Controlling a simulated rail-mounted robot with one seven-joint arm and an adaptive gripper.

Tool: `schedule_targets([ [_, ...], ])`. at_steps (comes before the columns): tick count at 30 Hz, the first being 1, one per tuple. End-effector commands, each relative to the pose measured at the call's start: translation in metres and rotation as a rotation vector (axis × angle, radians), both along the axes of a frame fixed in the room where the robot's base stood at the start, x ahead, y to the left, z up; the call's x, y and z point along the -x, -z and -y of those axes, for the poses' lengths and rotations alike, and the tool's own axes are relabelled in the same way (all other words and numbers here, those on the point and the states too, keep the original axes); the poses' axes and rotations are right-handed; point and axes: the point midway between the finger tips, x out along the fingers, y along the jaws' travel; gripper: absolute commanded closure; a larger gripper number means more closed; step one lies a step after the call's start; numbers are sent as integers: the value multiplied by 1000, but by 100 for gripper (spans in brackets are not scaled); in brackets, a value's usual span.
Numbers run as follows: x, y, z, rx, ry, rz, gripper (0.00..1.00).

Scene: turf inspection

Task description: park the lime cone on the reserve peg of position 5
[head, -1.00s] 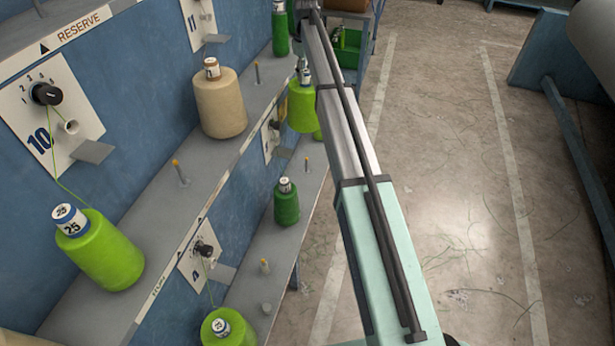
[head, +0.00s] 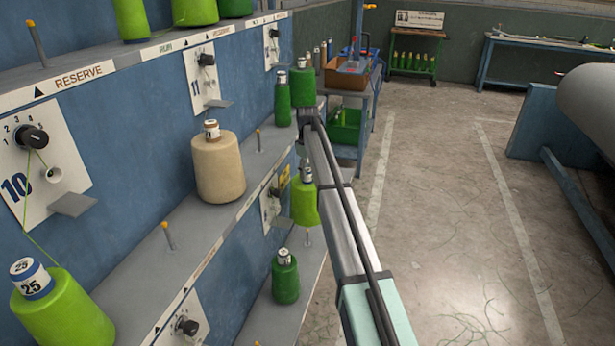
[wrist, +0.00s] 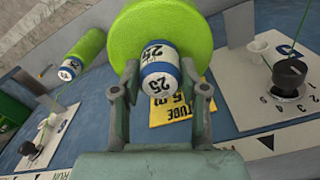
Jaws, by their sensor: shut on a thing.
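The lime cone (head: 304,204), with a white-and-blue 25 label, hangs from my gripper (head: 304,163) in front of a lower wall plate in the head view. In the wrist view my gripper (wrist: 160,88) is shut around the label end of the lime cone (wrist: 150,25). A plate (wrist: 280,60) marked 5 with a black knob shows right of it. In the head view an orange-tipped peg (head: 308,237) stands on the lower shelf just below the cone; I cannot tell whether it is position 5's reserve peg. The cone looks clear of it.
A dark green cone (head: 285,280) stands on the lower shelf, nearer me. A beige cone (head: 218,168) and bare pegs stand on the middle shelf (head: 220,220). Another lime cone (wrist: 85,55) shows at left in the wrist view. The floor (head: 450,200) to the right is open.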

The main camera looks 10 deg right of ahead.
Motion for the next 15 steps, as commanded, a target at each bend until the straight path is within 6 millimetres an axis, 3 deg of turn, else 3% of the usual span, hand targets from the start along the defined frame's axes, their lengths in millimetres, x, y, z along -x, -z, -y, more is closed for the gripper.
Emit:
schedule_targets([
  [15, 0, 94, 0, 0, 0, 1, 100],
])
